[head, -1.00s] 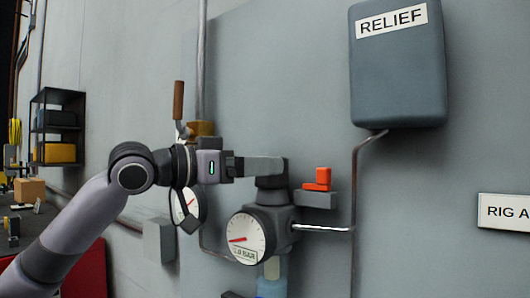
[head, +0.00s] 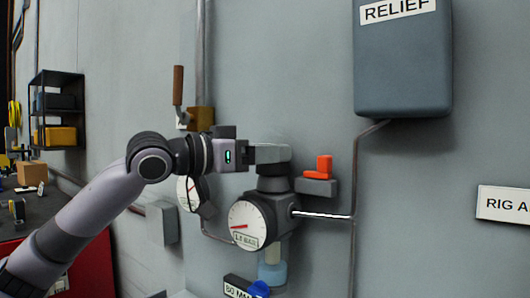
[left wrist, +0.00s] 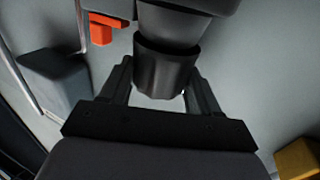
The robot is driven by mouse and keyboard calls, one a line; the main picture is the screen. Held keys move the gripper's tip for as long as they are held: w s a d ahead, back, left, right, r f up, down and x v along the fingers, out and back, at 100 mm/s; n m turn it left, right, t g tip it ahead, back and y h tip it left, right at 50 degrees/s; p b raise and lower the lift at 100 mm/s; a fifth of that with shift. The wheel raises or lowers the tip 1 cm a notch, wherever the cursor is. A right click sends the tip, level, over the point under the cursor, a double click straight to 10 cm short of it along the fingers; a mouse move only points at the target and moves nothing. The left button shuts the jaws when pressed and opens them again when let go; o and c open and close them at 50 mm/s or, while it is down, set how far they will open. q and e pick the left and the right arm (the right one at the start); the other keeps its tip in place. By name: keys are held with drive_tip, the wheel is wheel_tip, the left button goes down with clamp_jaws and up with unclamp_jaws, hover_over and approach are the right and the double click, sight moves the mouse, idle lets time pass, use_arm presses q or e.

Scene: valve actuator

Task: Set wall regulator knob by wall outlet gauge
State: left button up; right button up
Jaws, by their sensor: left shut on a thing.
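The wall regulator (head: 270,215) is a dark grey body on the wall. Its dark knob (head: 273,172) stands on top. My left gripper (head: 270,153) reaches in from the left and is shut on the knob. In the left wrist view the knob (left wrist: 163,70) sits between the two fingers of my left gripper (left wrist: 160,85). The outlet gauge (head: 248,225) is a round white dial on the regulator's front with a red needle pointing left; the small text on it is hard to read. My right gripper does not show.
A red-orange block (head: 324,167) sits on a grey bracket right of the knob. A grey RELIEF box (head: 403,65) hangs above right, with a pipe running down from it. A second gauge (head: 187,193) is partly behind my arm. A brown-handled lever (head: 178,87) stands upper left.

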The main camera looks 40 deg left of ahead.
use_arm(q)
drive_tip(key=shift+m+h, duration=0.3)
drive_tip(key=shift+h, duration=0.2)
drive_tip(key=shift+a+r+m+g+h+p, duration=0.1)
drive_tip(key=shift+m+g+h+p, duration=0.25)
drive_tip(key=shift+h, duration=0.2)
drive_tip(key=shift+a+r+m+g+h+p, duration=0.15)
drive_tip(key=shift+m+g+h, duration=0.1)
drive_tip(key=shift+m+h, duration=0.25)
drive_tip(key=m+g+h+p, duration=0.1)
drive_tip(key=m+h, duration=0.1)
drive_tip(key=m+g+h+p, duration=0.1)
drive_tip(key=m+g+h, duration=0.1)
drive_tip(key=h, duration=0.1)
drive_tip(key=shift+w+a+g+p, duration=0.2)
drive_tip(key=shift+g+p, duration=0.1)
drive_tip(key=shift+w+m+g+h, duration=0.1)
drive_tip(key=shift+m+g+h, duration=0.75)
drive_tip(key=shift+g+h, duration=0.3)
drive_tip(key=shift+w+a+f+m+g+h, duration=0.15)
drive_tip(key=shift+m+g+h, duration=0.45)
drive_tip(key=shift+m+g, duration=0.65)
drive_tip(key=shift+w+m+g+h, duration=0.1)
drive_tip(key=shift+m+g+h, duration=0.6)
drive_tip(key=shift+g, duration=0.9)
drive_tip(key=shift+m+g, duration=0.25)
drive_tip(key=shift+g, duration=0.05)
